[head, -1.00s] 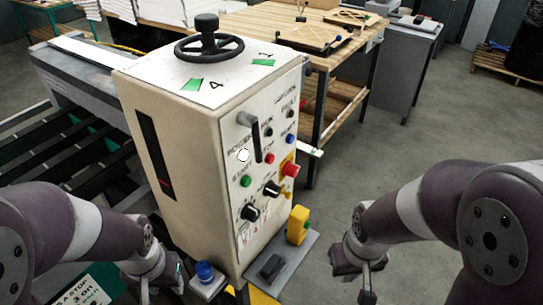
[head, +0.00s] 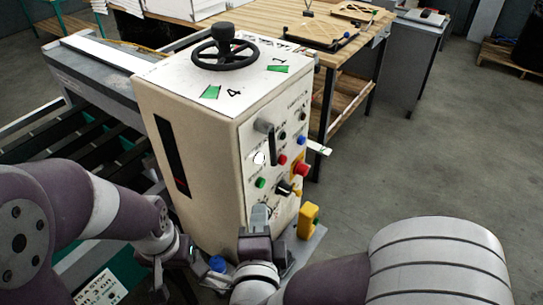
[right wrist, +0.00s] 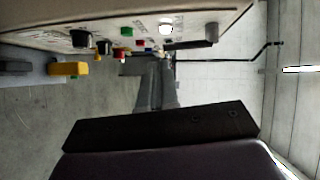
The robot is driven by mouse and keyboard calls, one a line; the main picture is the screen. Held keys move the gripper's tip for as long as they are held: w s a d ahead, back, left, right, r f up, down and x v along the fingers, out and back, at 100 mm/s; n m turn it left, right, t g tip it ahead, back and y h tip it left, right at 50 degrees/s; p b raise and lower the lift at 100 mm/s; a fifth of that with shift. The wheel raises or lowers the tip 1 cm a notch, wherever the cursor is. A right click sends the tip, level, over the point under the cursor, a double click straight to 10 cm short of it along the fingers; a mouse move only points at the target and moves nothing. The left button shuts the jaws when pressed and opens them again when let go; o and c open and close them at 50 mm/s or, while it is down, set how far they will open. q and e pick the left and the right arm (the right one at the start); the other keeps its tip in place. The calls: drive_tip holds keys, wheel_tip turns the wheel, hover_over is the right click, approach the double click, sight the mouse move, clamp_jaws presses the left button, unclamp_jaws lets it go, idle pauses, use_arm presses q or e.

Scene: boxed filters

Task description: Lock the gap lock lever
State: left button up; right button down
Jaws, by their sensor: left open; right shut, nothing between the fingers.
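The dark lever (head: 271,148) is on the upper front panel of the beige control box (head: 200,150), hanging down from a grey pivot; I take it for the gap lock lever. It also shows in the right wrist view (right wrist: 198,44). My right gripper (head: 260,212) is shut and empty in front of the lower panel, below the lever and apart from it. Its fingers show in the right wrist view (right wrist: 155,70). The right gripper hides some lower panel knobs in the head view. My left gripper (head: 176,282) is open and empty, low at the left of the box.
The panel carries a red button (head: 301,169), a green button (head: 260,183) and a black knob (head: 284,187). A black handwheel (head: 224,50) tops the box. A yellow part (head: 309,221) and a blue knob (head: 217,264) sit low near it. Open floor lies to the right.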

sight(273, 157)
drive_tip(key=shift+s+d+r+m+t+h, duration=0.2)
drive_tip(key=shift+s+r+m+t+h, duration=0.15)
drive_tip(key=shift+s+r+m, duration=0.25)
drive_tip(key=shift+s+d+r+m+t+h, duration=0.25)
drive_tip(key=shift+s+r+m+t, duration=0.15)
drive_tip(key=shift+s, duration=0.25)
drive_tip(key=shift+f, duration=0.1)
drive_tip(key=w+p, duration=0.2)
drive_tip(key=w, duration=0.2)
drive_tip(key=w+d+p, duration=0.1)
drive_tip(key=w, duration=0.4)
drive_tip(key=w+p, duration=0.2)
drive_tip(key=w, duration=0.2)
drive_tip(key=shift+w+d+p, duration=0.2)
drive_tip(key=shift+p, duration=0.15)
drive_tip(key=shift+w, duration=0.3)
